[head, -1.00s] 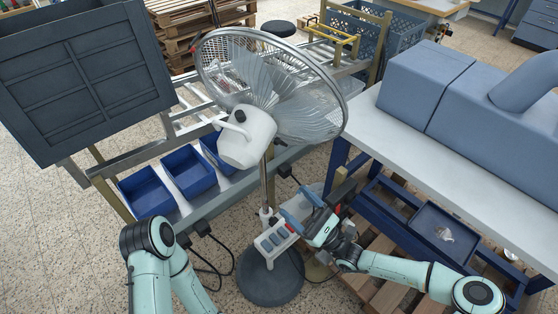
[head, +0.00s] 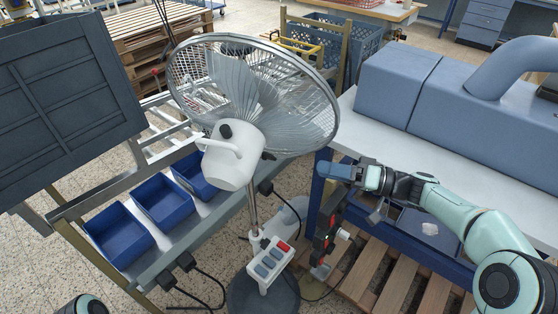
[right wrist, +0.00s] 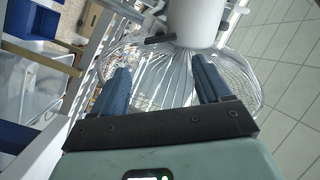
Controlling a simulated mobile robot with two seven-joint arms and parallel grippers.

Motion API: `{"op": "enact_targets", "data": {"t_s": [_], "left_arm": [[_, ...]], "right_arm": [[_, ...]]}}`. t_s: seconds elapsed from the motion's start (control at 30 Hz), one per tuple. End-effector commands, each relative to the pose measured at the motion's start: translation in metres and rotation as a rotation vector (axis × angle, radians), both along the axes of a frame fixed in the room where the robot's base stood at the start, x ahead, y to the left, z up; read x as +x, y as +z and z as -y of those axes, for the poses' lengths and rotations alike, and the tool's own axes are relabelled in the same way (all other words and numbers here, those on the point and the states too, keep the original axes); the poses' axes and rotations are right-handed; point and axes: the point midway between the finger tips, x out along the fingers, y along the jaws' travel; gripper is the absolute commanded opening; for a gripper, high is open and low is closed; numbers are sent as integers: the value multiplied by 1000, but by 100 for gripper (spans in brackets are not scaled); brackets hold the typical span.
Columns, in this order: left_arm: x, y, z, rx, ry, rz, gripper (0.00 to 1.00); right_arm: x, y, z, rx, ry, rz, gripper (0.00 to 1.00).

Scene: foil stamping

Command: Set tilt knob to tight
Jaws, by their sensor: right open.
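A pedestal fan with a white motor housing (head: 232,160) and a round wire cage (head: 290,95) stands in the middle of the head view. A small dark knob (head: 268,156) sticks out at the right of the housing's underside. In the right wrist view a dark bar-shaped piece (right wrist: 160,39), likely that knob, lies against the white housing (right wrist: 195,20). My right gripper (head: 338,170) is right of the fan, pointing left, apart from the knob. In the right wrist view it is open and empty (right wrist: 162,78). My left gripper is out of view.
A switch box (head: 269,262) with blue and red switches is low on the fan's pole. Blue bins (head: 120,237) on a rack stand to the left. A workbench (head: 345,100) with a blue-grey machine (head: 470,110) is on the right. A wooden pallet (head: 400,275) lies below.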

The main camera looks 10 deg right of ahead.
Motion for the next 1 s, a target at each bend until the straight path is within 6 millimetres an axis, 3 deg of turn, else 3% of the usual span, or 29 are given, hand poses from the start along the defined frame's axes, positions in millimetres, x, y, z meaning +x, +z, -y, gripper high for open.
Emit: {"op": "enact_targets", "data": {"t_s": [0.3,0.5,0.97,1.0], "left_arm": [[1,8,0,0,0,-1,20],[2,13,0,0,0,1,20],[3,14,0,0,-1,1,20],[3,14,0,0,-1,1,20]], "right_arm": [[34,1,-61,6,5,-3,77],[49,1,-86,5,2,-3,77],[56,0,-96,4,1,-4,77],[56,0,-96,4,1,-4,64]]}}
